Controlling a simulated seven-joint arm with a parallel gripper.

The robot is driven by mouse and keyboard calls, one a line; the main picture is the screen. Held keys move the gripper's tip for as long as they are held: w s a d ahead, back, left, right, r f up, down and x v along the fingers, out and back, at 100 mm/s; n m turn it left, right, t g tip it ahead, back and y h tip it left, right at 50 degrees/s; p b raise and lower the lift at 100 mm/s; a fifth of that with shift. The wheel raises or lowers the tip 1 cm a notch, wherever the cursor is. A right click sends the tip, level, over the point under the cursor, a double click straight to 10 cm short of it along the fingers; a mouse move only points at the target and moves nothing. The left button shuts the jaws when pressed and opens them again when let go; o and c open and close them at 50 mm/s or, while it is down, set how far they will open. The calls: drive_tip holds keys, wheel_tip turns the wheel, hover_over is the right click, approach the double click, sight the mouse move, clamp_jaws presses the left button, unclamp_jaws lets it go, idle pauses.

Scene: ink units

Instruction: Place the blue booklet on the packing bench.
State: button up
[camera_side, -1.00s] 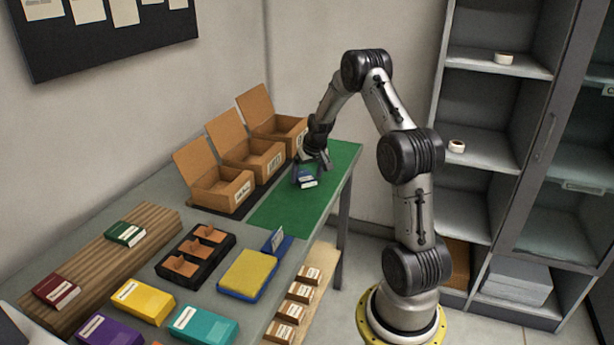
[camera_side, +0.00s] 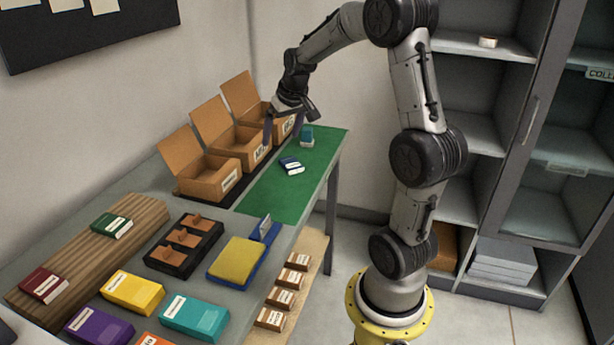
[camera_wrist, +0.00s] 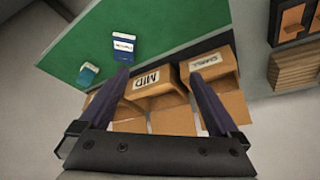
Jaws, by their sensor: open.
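The blue booklet (camera_side: 291,165), with a white label, lies flat on the green mat (camera_side: 262,194) at the far end of the grey bench. In the wrist view the booklet (camera_wrist: 124,45) lies on the green surface, beyond the tip of the left finger. My gripper (camera_side: 283,130) is open and empty, raised near the cardboard boxes at the back. Its two dark fingers are spread apart in the wrist view (camera_wrist: 159,74), with nothing between them but boxes below. The booklet is clear of both fingers.
A small teal item (camera_side: 307,136) stands on the mat behind the booklet. Open cardboard boxes (camera_side: 208,182) with raised lids line the mat's left side. A yellow-topped blue pad (camera_side: 236,261), a black divided tray (camera_side: 184,246) and several coloured booklets occupy the nearer bench. The mat's near part is bare.

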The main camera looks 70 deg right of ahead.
drive_tip(key=s+a+r+n+t, duration=0.1)
drive_tip(key=a+r, duration=0.2)
drive_tip(key=a, duration=0.4)
drive_tip(key=s+a+r+n, duration=0.2)
drive_tip(key=a, duration=0.5)
drive_tip(key=s+a+n+y, duration=0.2)
drive_tip(key=s+a+n, duration=0.2)
drive_tip(key=s+a, duration=0.9)
drive_tip(key=shift+s+a+f+t+y, duration=0.4)
drive_tip(key=shift+s, duration=0.15)
